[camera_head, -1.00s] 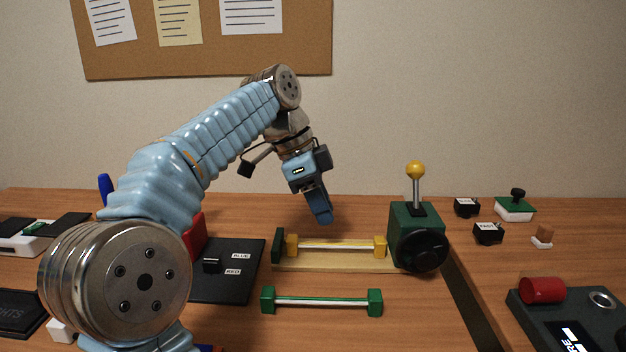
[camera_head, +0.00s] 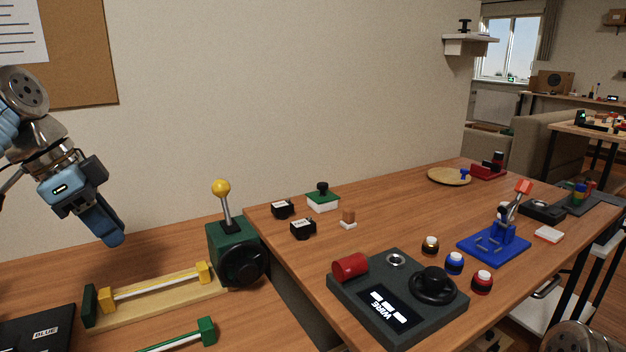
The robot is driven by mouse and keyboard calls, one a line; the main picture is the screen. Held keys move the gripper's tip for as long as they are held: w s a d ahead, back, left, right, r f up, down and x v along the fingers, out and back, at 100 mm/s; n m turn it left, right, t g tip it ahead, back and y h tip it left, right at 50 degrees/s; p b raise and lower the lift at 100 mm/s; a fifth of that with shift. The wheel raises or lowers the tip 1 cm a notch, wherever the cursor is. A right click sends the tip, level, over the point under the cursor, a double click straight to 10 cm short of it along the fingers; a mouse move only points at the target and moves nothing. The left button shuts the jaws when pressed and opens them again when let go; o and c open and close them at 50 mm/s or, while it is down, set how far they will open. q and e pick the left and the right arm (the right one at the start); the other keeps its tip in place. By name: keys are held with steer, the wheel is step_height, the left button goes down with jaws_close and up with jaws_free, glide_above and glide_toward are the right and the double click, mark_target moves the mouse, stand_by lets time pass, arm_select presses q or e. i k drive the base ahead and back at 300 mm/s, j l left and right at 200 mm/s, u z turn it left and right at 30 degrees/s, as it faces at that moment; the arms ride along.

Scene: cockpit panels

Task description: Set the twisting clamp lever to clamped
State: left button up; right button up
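A blue clamp-like device (camera_head: 493,243) with a metal lever and a red handle (camera_head: 523,187) stands on the right-hand table. The lever leans up and to the right; I cannot tell from here whether this is the clamped position. My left gripper (camera_head: 112,238) is at the far left, above the left table and far from the device. Its blue fingers show side-on, so the gap between them is hidden, and nothing shows in them. My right gripper is out of view; only a round metal arm joint of mine shows at the bottom right.
A dark console (camera_head: 395,298) with a red cylinder and black wheel lies in front of the device. Several small round buttons (camera_head: 454,262) stand just left of it. A green box with a yellow-knobbed lever (camera_head: 233,250) is on the left table. A gap separates the tables.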

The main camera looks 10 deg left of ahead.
mark_target(220, 188)
steer(key=k+l, duration=0.35)
steer(key=l, duration=0.2)
steer(key=k+l, duration=0.35)
steer(key=l, duration=0.15)
steer(key=k+l, duration=0.35)
steer(key=l, duration=0.2)
